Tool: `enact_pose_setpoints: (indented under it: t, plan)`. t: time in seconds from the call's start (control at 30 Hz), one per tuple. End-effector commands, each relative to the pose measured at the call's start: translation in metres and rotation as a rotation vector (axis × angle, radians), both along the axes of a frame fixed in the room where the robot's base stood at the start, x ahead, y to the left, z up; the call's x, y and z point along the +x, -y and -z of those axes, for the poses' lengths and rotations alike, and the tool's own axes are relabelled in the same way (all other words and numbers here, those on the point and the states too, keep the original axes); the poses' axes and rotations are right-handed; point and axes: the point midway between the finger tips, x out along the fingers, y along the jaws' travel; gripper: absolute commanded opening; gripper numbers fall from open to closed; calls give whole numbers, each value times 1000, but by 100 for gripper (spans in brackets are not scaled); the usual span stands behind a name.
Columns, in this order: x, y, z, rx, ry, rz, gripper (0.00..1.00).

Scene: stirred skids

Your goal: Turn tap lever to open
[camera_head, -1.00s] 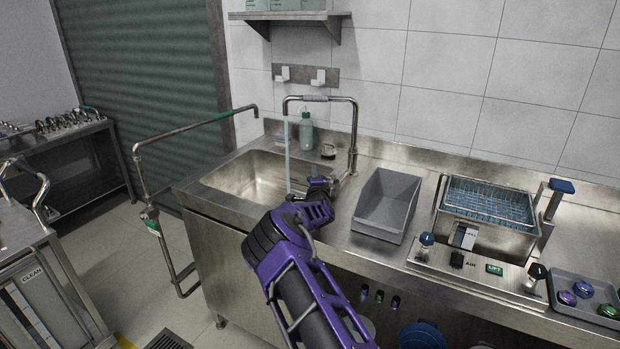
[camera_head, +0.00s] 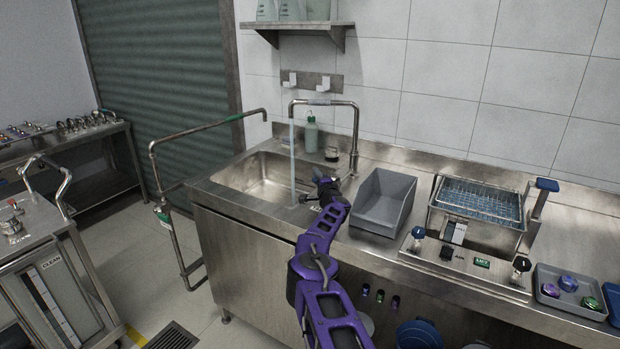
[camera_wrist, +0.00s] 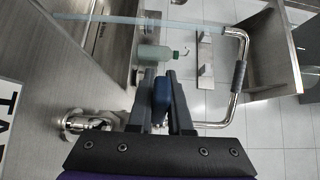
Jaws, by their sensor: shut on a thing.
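The tap (camera_head: 355,125) is a bent metal pipe at the back right of the sink (camera_head: 228,185), with a grey sleeve on its bend. It also shows at the right in the wrist view (camera_wrist: 240,45). A pale blue column of water (camera_head: 292,165) hangs from its spout into the sink. My gripper (camera_head: 321,177) is at the sink's right side, in front of the tap. In the wrist view, my gripper (camera_wrist: 158,76) is shut on a blue handle (camera_wrist: 160,100), apparently the tap lever. The lever's joint to the tap is hidden.
A grey bin (camera_head: 385,200) stands just right of my gripper. A green bottle (camera_head: 311,135) stands behind the sink. A wire basket (camera_head: 478,198) in a bath is farther right. A bent pipe (camera_head: 200,130) stands left of the sink, and a shelf (camera_head: 300,25) is above.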

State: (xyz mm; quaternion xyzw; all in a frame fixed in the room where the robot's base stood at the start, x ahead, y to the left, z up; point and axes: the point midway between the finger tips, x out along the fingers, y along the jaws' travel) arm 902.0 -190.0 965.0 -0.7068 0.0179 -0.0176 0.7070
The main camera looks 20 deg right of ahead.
Motion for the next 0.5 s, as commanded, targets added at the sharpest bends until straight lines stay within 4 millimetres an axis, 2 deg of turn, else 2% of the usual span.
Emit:
enact_pose_setpoints:
  t: [0.17,0.5]
  plan:
    - [1,8,1,0,-1,-5,0]
    - [1,10,1,1,0,-7,0]
